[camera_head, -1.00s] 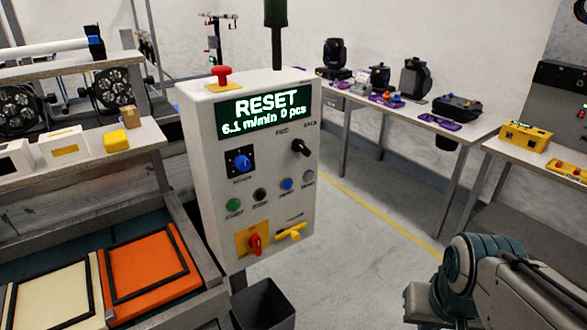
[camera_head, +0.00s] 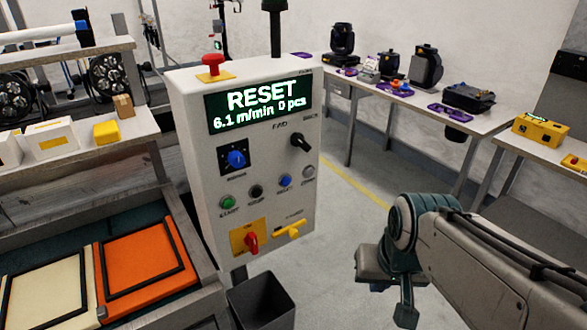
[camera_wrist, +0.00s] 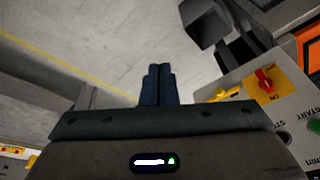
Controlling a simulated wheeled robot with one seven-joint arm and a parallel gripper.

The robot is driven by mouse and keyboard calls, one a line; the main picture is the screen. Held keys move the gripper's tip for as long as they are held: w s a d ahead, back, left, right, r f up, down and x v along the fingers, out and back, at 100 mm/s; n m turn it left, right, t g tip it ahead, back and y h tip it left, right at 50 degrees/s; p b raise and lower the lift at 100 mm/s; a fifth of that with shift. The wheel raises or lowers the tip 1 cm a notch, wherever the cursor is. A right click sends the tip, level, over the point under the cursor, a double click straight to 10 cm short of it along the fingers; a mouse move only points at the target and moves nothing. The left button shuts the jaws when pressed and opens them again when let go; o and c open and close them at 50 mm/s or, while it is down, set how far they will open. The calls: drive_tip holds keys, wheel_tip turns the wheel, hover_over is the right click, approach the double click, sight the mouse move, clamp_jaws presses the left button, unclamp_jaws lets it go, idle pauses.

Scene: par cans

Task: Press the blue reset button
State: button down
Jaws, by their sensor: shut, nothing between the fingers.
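The blue reset button (camera_head: 285,181) is a small round button on the front of a white control box (camera_head: 213,205). It sits in a row between a black button (camera_head: 256,191) and a grey one (camera_head: 308,172). The box's screen (camera_head: 258,104) reads RESET. My gripper shows in the wrist view (camera_wrist: 159,72) with its dark fingers together and nothing between them, over the floor. In the head view my arm is to the right of the box, apart from it. The wrist view shows part of the panel at right; the blue button is not visible there.
A green button (camera_head: 228,202), a blue rotary knob (camera_head: 237,158), a black knob (camera_head: 301,142), a red switch (camera_head: 251,242) and a yellow handle (camera_head: 289,230) share the panel. A red mushroom button (camera_head: 212,64) is on top. A dark bin (camera_head: 262,303) stands below.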

drive_tip(key=w+a+r+m+t+y, duration=0.2)
drive_tip(key=w+a+r+m, duration=0.2)
drive_tip(key=w, duration=0.3)
drive_tip(key=w+a+r+m+t+y, duration=0.2)
drive_tip(key=w+a+r+m, duration=0.2)
drive_tip(key=w+r+m, duration=0.2)
drive_tip(key=shift+w+a+t+y+b, duration=0.3)
drive_tip(key=shift+w+a+y, duration=0.1)
drive_tip(key=shift+w, duration=0.55)
approach(287, 185)
wheel_tip(287, 185, down, 4)
drive_tip(key=w+a, duration=0.1)
drive_tip(key=w, duration=0.1)
drive_tip(key=shift+w+a+f, duration=0.1)
drive_tip(key=shift+w+a, duration=0.55)
drive_tip(key=shift+w, duration=0.1)
